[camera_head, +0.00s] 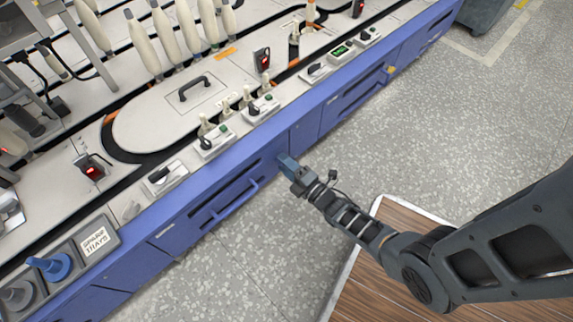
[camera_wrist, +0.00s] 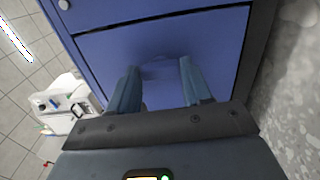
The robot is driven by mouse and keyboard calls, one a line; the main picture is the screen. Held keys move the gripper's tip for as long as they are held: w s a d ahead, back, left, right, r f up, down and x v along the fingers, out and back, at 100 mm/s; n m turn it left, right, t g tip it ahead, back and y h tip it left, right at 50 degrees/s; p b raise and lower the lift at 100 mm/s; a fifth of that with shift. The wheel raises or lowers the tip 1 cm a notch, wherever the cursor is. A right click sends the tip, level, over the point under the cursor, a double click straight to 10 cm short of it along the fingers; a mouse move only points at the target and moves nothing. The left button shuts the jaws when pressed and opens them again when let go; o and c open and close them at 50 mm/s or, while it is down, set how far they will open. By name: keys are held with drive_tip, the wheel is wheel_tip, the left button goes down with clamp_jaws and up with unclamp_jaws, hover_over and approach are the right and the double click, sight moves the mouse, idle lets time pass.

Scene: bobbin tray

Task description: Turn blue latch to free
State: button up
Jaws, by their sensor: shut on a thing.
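My gripper (camera_head: 284,161) reaches the blue front panel of the machine, right of the drawer handle. In the wrist view its two blue-grey fingers (camera_wrist: 160,88) stand on either side of a blue latch (camera_wrist: 160,70), shut on it. The latch is nearly the same blue as the panel around it, so its outline is faint and its turn angle is hard to tell. In the head view the latch is hidden behind my gripper.
The blue machine front has a long drawer handle (camera_head: 229,203) left of my gripper. Switch boxes (camera_head: 214,141) line the machine's top edge. Grey speckled floor (camera_head: 430,140) lies open to the right. A wooden platform (camera_head: 375,285) is below my arm.

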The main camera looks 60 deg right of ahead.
drive_tip(key=o, duration=1)
drive_tip(key=shift+o, duration=0.2)
drive_tip(key=p+v, duration=0.1)
drive_tip(key=v, duration=0.6)
drive_tip(key=shift+s, duration=0.4)
drive_tip(key=shift+a, duration=0.15)
